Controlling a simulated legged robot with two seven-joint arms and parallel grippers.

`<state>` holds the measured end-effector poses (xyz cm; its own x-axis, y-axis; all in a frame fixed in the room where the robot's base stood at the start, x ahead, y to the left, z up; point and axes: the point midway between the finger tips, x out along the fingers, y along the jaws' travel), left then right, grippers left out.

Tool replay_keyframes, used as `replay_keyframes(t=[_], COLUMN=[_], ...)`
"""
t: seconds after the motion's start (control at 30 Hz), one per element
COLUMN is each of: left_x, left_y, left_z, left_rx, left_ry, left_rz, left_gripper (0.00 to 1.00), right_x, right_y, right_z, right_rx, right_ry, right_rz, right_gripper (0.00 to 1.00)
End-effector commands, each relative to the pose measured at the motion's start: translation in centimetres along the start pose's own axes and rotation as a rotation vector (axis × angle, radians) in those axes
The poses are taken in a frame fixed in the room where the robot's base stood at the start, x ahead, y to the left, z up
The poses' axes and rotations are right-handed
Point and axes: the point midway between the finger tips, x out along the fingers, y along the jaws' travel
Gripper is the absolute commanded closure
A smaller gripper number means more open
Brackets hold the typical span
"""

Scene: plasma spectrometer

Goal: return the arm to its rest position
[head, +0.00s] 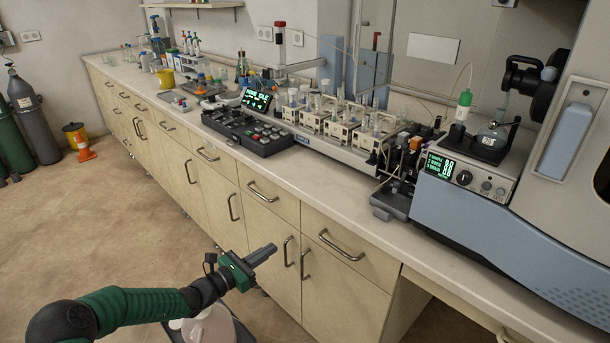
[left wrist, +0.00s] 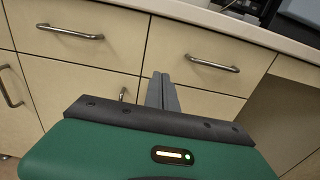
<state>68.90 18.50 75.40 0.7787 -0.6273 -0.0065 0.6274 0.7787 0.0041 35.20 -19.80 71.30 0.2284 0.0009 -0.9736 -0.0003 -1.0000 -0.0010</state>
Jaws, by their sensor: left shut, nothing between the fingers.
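My left gripper (head: 262,255) is in front of the bench drawers, below the benchtop edge. Its dark fingers are shut with nothing between them. It also shows in the left wrist view (left wrist: 162,92), with the fingers together and pointing at the cabinet fronts. My green and black left arm comes in from the lower left of the head view. The gripper appears apart from the cabinets and handles. My right gripper is in neither view.
The long bench (head: 330,195) carries a keypad console (head: 248,130), a sampler with several vial racks (head: 335,125) and the spectrometer (head: 500,225). A pale round container (head: 208,328) is below my left arm. The floor between is open.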

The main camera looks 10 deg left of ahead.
Motion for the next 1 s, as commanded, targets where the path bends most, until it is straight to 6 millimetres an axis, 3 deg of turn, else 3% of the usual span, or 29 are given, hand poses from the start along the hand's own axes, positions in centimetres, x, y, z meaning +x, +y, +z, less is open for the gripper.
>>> replay_keyframes(t=[0.07,0.13,0.23,0.3,0.4,0.5,0.7,0.83,0.9,1.0], left_x=[0.4,0.5,-1.3,-4.8,-11.8,-17.5,-24.6,-27.2,-27.0,-27.0], left_y=[-2.0,-5.8,-13.4,-18.3,-21.7,-21.9,-20.8,-20.4,-20.3,-20.2], left_z=[-0.2,-1.1,-3.6,-5.8,-7.8,-7.8,-5.5,-3.6,0.1,3.1], left_rx=[0.046,0.142,0.393,0.635,1.008,1.319,1.813,2.097,2.07,2.065], left_ry=[0.036,0.113,0.288,0.431,0.605,0.7,0.751,0.713,0.72,0.72], left_rz=[-0.056,-0.166,-0.423,-0.646,-0.953,-1.181,-1.491,-1.632,-1.626,-1.626], left_gripper=[1.0,1.0,1.0,1.0,1.0,1.0,1.0,1.0,1.0,1.0], right_x=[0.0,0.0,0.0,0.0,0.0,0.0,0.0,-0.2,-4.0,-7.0], right_y=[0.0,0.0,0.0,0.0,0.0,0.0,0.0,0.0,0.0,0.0], right_z=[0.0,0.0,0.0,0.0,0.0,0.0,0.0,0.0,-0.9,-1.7], right_rx=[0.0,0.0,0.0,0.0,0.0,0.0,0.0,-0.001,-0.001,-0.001], right_ry=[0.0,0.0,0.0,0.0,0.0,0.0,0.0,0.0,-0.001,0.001], right_rz=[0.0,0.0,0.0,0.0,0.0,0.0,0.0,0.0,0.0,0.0], right_gripper=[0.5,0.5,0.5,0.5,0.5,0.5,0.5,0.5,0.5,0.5])
